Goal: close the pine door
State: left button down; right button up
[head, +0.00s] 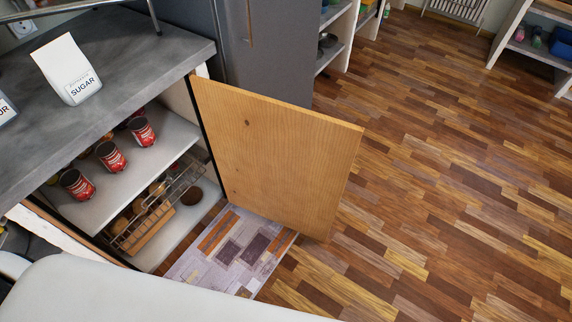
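The pine door (275,150) stands wide open in the middle of the head view. It hangs from the right side of the cabinet under the grey counter and reaches out over the floor. The open cabinet (172,137) shows a white shelf with several red cans and a lower level with a wire basket. Neither of my grippers can be made out in this view. A large white surface along the bottom edge looks like part of my own body.
A patterned mat (225,252) lies on the floor below the door. Open wooden floor (440,170) spreads to the right.

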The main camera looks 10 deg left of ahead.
aim_at(288, 166)
jog(key=i+l+z, duration=0.2)
jog(key=l+z, duration=0.2)
jog(key=i+l+z, duration=0.55)
jog(key=l+z, duration=0.2)
jog(key=i+l+u, duration=0.15)
jog(key=i, duration=0.25)
jog(key=i+l+u, duration=0.2)
jog(key=i, duration=0.25)
jog(key=i+u, duration=0.2)
jog(key=u, duration=0.3)
jog(key=i+u, duration=0.15)
jog(key=u, duration=0.35)
jog(key=i+l+u, duration=0.15)
jog(key=u, duration=0.3)
jog(key=i+l+u, duration=0.15)
jog(key=u, duration=0.35)
jog(key=i+u, duration=0.2)
jog(key=u, duration=0.2)
jog(key=i+l+u, duration=0.15)
jog(key=u, duration=0.3)
jog(key=i+l+u, duration=0.15)
jog(key=u, duration=0.25)
jog(key=i+l+u, duration=0.1)
jog(key=l+u, duration=0.2)
jog(key=u, duration=0.15)
jog(key=i+l+u, duration=0.1)
jog(key=l+u, duration=0.15)
jog(key=u, duration=0.15)
